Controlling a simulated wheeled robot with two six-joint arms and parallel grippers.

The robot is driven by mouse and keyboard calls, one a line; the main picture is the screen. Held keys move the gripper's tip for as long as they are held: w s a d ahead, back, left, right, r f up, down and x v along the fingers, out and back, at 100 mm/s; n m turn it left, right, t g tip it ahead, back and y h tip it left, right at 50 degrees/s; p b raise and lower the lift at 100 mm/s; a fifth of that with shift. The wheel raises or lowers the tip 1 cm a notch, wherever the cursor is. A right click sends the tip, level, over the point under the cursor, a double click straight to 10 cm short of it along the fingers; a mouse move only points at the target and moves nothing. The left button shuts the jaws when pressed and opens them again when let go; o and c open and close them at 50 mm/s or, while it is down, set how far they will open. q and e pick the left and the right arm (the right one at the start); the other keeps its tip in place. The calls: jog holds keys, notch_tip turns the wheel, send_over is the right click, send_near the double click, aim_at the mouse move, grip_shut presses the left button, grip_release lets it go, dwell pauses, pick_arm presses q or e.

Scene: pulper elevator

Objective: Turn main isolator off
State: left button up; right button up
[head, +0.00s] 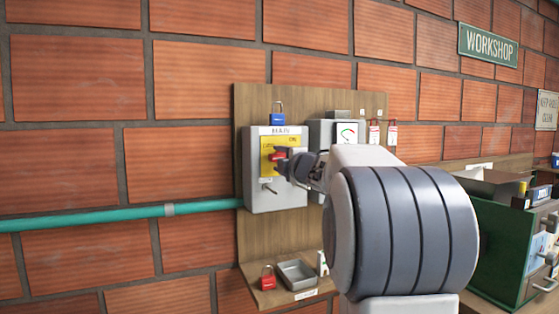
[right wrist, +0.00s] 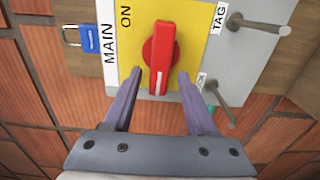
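The main isolator is a grey box (head: 257,194) on a wooden board in the head view. Its yellow plate (right wrist: 198,30) carries a red handle (right wrist: 160,45), which also shows in the head view (head: 277,156). The handle lies across the plate, level on the box, with a white line near one end. ON and MAIN labels show beside it in the right wrist view. My right gripper (right wrist: 160,74) is open, its fingers on either side of the handle's white-lined end, with gaps visible; contact is not clear. My left gripper is not in view.
A blue padlock (head: 278,119) hangs above the box. A red padlock (head: 267,278) and tray (head: 297,274) sit on the shelf below. A green cabinet (head: 500,250) is at right.

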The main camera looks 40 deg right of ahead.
jog(key=v, duration=1)
jog(key=shift+s+b, duration=0.2)
jog(key=shift+b, duration=0.15)
jog(key=shift+a, duration=0.1)
